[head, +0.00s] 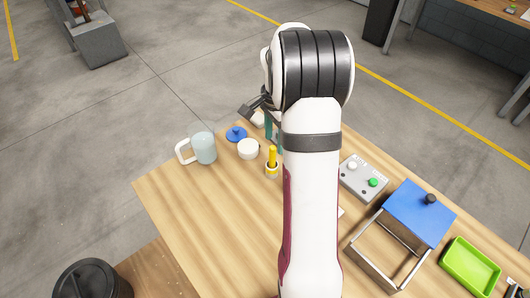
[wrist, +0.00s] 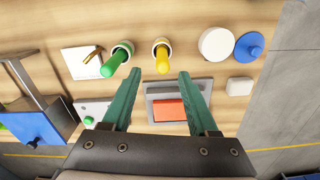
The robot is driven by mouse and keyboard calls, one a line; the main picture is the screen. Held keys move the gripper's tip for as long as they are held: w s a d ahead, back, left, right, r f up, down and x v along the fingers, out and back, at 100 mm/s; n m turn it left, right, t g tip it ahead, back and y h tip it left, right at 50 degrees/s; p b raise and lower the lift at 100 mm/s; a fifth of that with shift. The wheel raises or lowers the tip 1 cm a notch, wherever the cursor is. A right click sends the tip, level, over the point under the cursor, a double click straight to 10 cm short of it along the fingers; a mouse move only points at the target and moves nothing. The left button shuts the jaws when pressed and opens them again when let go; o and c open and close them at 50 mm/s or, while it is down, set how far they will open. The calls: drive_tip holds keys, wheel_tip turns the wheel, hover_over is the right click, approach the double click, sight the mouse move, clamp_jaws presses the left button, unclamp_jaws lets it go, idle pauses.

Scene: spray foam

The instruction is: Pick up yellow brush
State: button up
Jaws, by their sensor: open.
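A yellow brush (head: 272,158) stands upright in a small white holder on the wooden table, left of my arm in the head view. In the wrist view the yellow brush (wrist: 162,58) lies ahead of the fingertips, between their lines and apart from them. My gripper (wrist: 158,74) is open and empty, with two green fingers spread. In the head view my gripper is mostly hidden behind my arm; a bit of green shows at its left edge.
A green-handled brush (wrist: 116,62) stands left of the yellow one. A white cylinder (wrist: 216,44), a blue knobbed lid (wrist: 250,46) and a grey block with a red top (wrist: 170,110) are close by. A mug (head: 204,148), button box (head: 364,180) and green tray (head: 470,266) stand on the table.

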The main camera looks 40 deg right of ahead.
sight(272, 156)
drive_tip(key=f, duration=0.7)
drive_tip(key=shift+w+a+f, duration=0.2)
drive_tip(key=shift+a+f, duration=0.05)
drive_tip(key=shift+f, duration=0.05)
clamp_jaws()
